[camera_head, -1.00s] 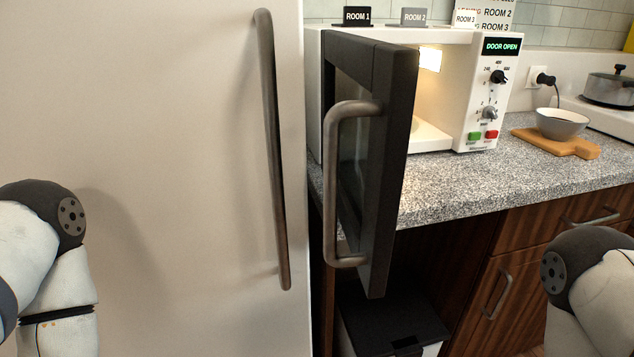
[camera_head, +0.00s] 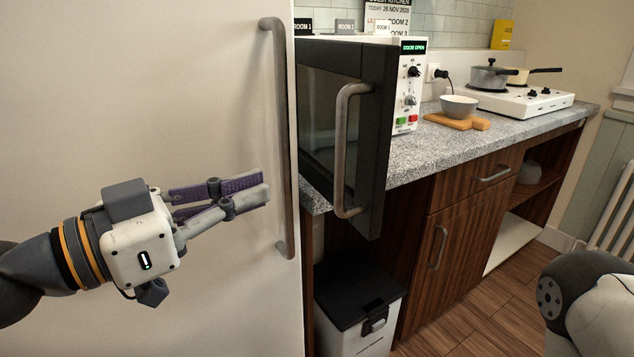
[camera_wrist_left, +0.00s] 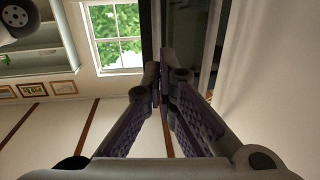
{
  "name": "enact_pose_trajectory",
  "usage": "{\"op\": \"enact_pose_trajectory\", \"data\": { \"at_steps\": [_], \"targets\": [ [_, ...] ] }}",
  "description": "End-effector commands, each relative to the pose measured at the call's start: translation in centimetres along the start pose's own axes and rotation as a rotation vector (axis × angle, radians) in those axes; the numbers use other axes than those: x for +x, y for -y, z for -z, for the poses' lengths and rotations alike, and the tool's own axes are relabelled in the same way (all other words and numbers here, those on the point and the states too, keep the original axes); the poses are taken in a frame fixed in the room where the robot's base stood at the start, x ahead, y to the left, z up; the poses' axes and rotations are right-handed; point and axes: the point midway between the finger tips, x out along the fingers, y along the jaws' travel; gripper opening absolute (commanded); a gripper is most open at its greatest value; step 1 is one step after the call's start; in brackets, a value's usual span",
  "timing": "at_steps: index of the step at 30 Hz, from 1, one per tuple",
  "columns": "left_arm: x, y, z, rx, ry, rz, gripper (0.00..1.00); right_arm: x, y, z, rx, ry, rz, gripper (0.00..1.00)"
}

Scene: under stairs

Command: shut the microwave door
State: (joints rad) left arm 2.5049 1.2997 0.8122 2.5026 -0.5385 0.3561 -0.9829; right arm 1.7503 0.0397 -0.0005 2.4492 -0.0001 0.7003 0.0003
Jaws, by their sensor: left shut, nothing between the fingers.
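The white microwave (camera_head: 408,112) stands on the granite counter, and its display reads DOOR OPEN. Its dark door (camera_head: 374,165) is swung wide open toward me and hides most of the cavity. The door's grey bar handle (camera_head: 341,150) faces left. My left gripper (camera_head: 266,186) is shut and empty, pointing right, in front of the fridge and left of the microwave door, apart from the door's handle. In the left wrist view its closed fingertips (camera_wrist_left: 163,84) show below a dark upright panel. My right gripper is out of view; only part of that arm shows at lower right.
The white fridge (camera_head: 150,90) with a long bar handle (camera_head: 279,140) fills the left. A lidded bin (camera_head: 355,300) stands below the counter. A bowl (camera_head: 459,106) on a wooden board (camera_head: 455,122) and a pot (camera_head: 490,78) are farther right. Floor is free at lower right.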

Motion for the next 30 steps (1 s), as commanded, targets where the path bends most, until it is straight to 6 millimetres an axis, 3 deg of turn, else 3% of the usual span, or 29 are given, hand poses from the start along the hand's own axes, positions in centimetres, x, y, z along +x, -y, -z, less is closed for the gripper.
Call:
{"op": "enact_pose_trajectory", "data": {
  "at_steps": [1,9,13,18,30],
  "targets": [
    [1.3,0.1,-2.0,-0.017,0.022,-0.005,0.00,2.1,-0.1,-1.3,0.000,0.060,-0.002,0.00],
    [6.9,0.0,-1.0,-0.011,0.013,-0.001,0.00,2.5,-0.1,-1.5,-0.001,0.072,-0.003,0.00],
    [8.7,0.1,-0.8,-0.010,0.009,0.001,0.00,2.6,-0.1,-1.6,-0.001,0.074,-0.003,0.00],
    [9.8,0.1,-0.7,-0.010,0.008,0.002,0.00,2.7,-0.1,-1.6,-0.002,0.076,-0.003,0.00],
    [10.0,0.1,-0.7,-0.009,0.008,0.003,0.00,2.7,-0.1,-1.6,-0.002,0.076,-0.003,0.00]
  ]
}}
